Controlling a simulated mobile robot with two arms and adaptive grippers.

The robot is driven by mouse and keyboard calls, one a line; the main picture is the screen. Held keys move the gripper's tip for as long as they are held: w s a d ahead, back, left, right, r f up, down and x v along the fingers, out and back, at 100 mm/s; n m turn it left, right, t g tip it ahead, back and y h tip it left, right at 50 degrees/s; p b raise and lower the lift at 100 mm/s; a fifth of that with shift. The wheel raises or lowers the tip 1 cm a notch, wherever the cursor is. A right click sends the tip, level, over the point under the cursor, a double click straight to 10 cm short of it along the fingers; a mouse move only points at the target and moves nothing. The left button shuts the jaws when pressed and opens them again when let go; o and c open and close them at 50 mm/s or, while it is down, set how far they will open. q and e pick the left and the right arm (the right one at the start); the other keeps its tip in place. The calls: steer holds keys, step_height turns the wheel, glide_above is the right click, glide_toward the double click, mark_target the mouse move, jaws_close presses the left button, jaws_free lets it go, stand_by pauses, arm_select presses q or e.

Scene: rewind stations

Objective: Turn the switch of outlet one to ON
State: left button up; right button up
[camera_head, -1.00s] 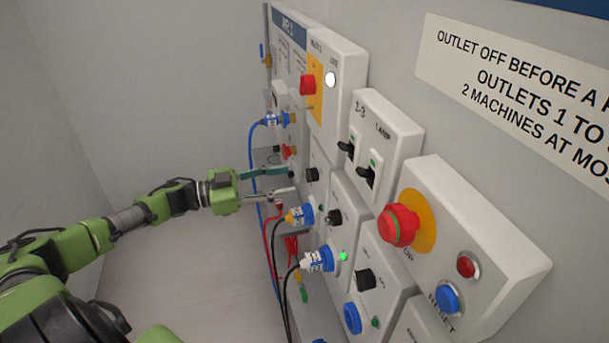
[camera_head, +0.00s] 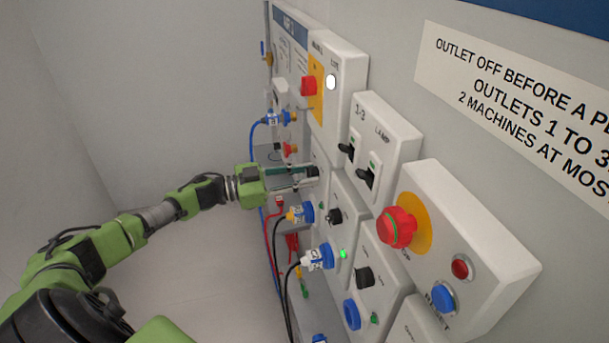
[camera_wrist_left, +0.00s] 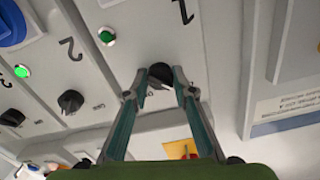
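Outlet one's black switch knob (camera_wrist_left: 160,74) shows in the left wrist view on a white panel marked "1". In the head view the knob (camera_head: 312,172) is at the tips of my left gripper (camera_head: 316,176). In the left wrist view, the two fingertips of the left gripper (camera_wrist_left: 160,80) stand on either side of the knob, with it between them. The fingers look apart, slightly wider than the knob; I cannot tell whether they touch it. The knob's pointer is hard to read. My right gripper is not in view.
The neighbouring knob of outlet two (camera_wrist_left: 70,101) is left of it. Blue and yellow plugs (camera_head: 300,214) with cables hang below. A red stop button (camera_head: 398,228) and a lamp switch box (camera_head: 384,150) project from the wall nearby. Free room lies left of the panels.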

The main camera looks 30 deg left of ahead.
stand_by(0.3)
arm_select(q)
steer(key=shift+f+m+b, duration=0.1)
steer(key=shift+m+b, duration=7.25)
steer(key=shift+m, duration=1.75)
steer(key=o, duration=1.1)
steer(key=shift+a, duration=0.1)
